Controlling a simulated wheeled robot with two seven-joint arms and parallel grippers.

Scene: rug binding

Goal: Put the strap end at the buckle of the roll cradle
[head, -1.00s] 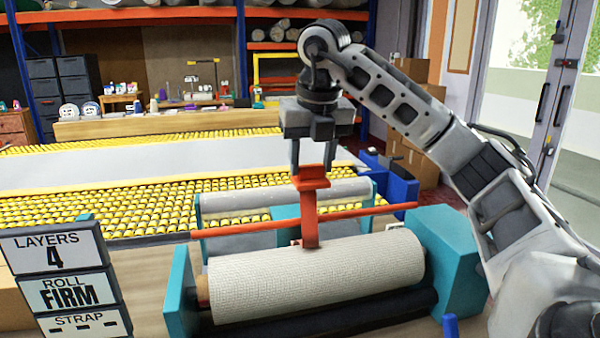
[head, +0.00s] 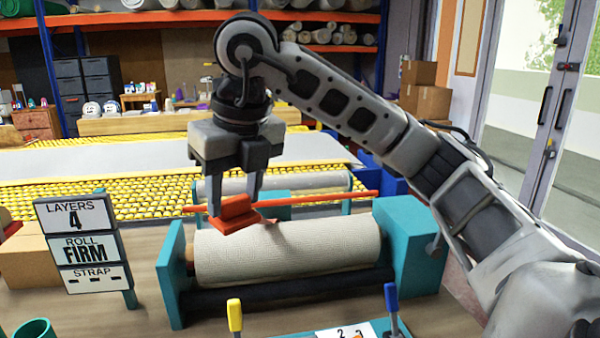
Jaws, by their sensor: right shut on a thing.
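My right gripper (head: 233,198) is shut on the red strap end (head: 236,214), a thick, tilted block between its fingertips. It holds the strap end over the upper left part of the pale woven roll (head: 290,252); I cannot tell whether the two touch. A short piece of the strap runs right from the block, and the rest is hidden. The roll lies in the teal roll cradle (head: 415,240), between its two end pieces. A red bar (head: 330,200) runs across behind the roll. I cannot make out the buckle. My left gripper is not in view.
A sign (head: 80,245) reading layers 4, roll firm, strap stands left of the cradle. Yellow-handled (head: 234,315) and blue-handled (head: 391,297) tools stand in front, near a numbered white card (head: 345,331). A yellow roller table (head: 90,205) lies behind.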

